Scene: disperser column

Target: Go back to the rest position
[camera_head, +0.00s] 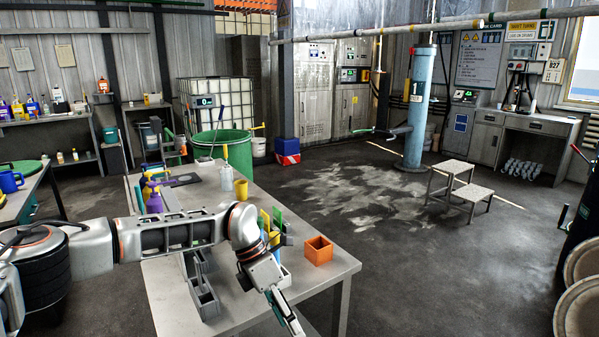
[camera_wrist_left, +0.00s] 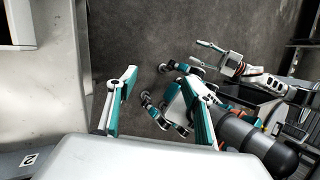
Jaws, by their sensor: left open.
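My left arm reaches in from the left over the near workbench (camera_head: 328,272) in the head view. Its gripper (camera_head: 287,314) points down past the bench's near right corner, at the lower edge of the picture. In the left wrist view the two fingers (camera_wrist_left: 163,85) stand wide apart with nothing between them, and dark floor shows below. Parts of my base and my other arm show at the right of that view.
An orange box (camera_head: 319,250) stands on the bench beside my left wrist, near colored items in a holder. A yellow cup (camera_head: 241,190) and purple spray bottle (camera_head: 154,198) stand farther back. A step stool (camera_head: 460,187) and blue column (camera_head: 416,110) stand beyond open floor.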

